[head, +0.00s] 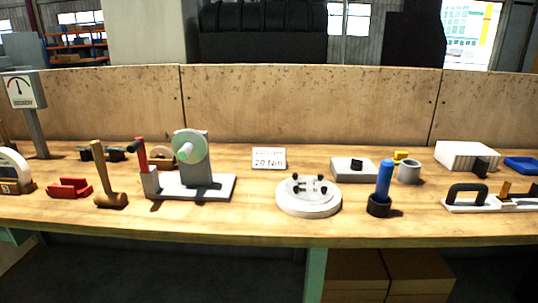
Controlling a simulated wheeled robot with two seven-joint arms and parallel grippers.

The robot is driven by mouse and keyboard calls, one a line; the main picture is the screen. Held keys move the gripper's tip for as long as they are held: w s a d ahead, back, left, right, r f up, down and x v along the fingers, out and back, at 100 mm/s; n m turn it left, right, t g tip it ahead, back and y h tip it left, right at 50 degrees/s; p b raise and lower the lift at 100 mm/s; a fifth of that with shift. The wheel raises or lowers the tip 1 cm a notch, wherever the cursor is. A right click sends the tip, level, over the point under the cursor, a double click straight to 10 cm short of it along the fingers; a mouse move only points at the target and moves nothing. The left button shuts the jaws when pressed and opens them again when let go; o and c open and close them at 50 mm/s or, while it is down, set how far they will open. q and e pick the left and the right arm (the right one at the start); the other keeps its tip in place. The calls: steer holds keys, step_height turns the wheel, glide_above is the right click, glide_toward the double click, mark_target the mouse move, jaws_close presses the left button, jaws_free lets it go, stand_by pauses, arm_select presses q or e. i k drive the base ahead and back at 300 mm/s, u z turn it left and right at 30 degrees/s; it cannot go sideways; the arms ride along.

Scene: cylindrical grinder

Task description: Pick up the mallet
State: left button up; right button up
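The mallet (110,195) is on the left part of the wooden workbench (255,218). Its brown cylindrical head rests on the bench near the front edge, and its light wooden handle points up, leaning slightly left. Nothing holds it. Neither of my grippers shows in the head view.
A grey grinder (194,176) stands just right of the mallet, and a red block (69,188) lies to its left. A round plate (308,197), a blue-handled tool (384,182) and a grey cup (409,172) stand further right. A plywood panel (300,105) closes the back.

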mark_target(108, 197)
steer(key=z, duration=1.05)
steer(key=k, duration=0.95)
steer(key=u, duration=2.4)
steer(key=i, duration=0.5)
steer(key=u, duration=0.15)
